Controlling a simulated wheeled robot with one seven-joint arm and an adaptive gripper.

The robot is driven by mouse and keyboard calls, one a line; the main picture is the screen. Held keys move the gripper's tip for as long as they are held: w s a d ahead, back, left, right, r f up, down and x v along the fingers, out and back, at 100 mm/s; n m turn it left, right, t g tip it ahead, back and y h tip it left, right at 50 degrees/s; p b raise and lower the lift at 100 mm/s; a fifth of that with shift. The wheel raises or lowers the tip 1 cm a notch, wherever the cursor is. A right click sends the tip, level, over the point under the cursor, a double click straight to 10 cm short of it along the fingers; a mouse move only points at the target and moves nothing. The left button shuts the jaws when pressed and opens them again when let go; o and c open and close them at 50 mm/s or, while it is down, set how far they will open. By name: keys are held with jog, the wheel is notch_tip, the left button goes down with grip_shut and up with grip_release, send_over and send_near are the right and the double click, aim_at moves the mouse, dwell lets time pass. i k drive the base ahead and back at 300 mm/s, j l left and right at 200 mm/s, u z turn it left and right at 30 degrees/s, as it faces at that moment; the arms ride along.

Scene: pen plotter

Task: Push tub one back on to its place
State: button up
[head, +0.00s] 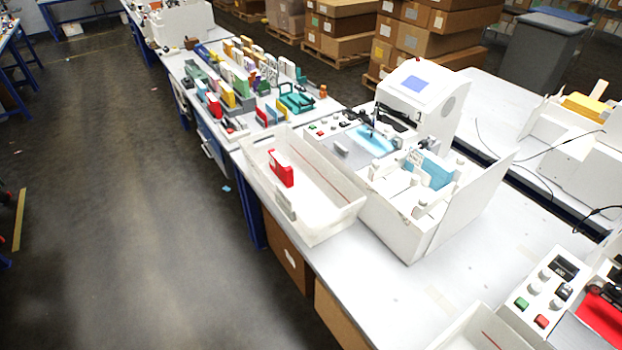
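A white open tub (345,213) stands on the near side of the white table, beside the white machine with the blue screen (418,84). It lies at a slant along the table's front edge. I cannot tell whether its near wall overhangs that edge. Inside it are a red block (281,170) and a pale grey piece (286,204). A thin red line runs along its far inner wall. Part of a second white tub (462,341) shows at the bottom edge. No label tells which is tub one. My gripper is not in view.
Several coloured blocks and a teal holder (295,99) crowd the table behind the tub. A control box with green and red buttons (541,297) stands at the lower right. The table top (420,285) between is mostly clear. The floor (130,200) at left is open.

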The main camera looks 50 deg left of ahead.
aim_at(325, 202)
jog(key=u, duration=2.2)
jog(key=i+j+z, duration=0.45)
jog(key=i+j, duration=1.15)
